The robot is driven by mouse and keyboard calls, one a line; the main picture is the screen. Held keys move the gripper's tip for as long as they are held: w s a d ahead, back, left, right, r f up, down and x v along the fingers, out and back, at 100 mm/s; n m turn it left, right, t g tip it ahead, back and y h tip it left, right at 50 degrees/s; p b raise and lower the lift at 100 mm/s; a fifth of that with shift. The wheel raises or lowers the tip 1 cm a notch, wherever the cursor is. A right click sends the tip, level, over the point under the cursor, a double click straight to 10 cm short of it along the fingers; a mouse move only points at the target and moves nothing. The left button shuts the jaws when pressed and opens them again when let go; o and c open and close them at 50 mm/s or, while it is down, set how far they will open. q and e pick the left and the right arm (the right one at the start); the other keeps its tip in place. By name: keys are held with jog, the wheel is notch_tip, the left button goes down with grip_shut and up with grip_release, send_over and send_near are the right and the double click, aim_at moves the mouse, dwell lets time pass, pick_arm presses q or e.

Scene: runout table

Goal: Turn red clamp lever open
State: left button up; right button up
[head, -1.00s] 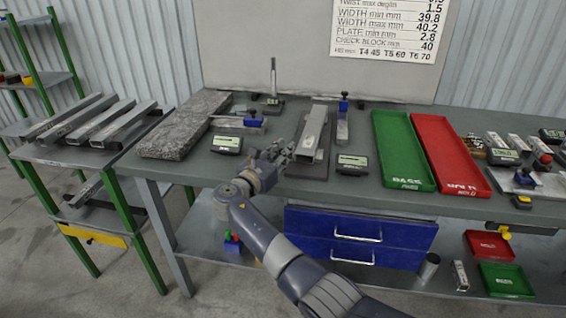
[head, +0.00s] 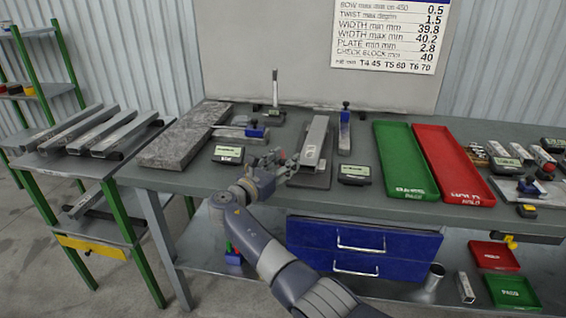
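My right gripper (head: 286,160) is over the front part of the workbench, just left of a grey square tube (head: 314,136) on a dark plate. Its fingers are small and dark here, and I cannot tell whether they are open or shut. A small red part (head: 278,152) shows at the fingers; it may be the red clamp lever, but the gripper hides most of it. I cannot tell whether the fingers touch it. My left gripper is not in view.
A granite slab (head: 182,138) lies to the left, with dark gauge displays (head: 228,154) and (head: 354,174) on either side of my gripper. Green (head: 404,160) and red (head: 452,165) trays lie to the right. Blue drawers (head: 362,243) sit below the bench top.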

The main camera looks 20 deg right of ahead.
jog(key=shift+a, duration=0.1)
jog(key=v, duration=0.7)
jog(key=shift+s+a, duration=0.15)
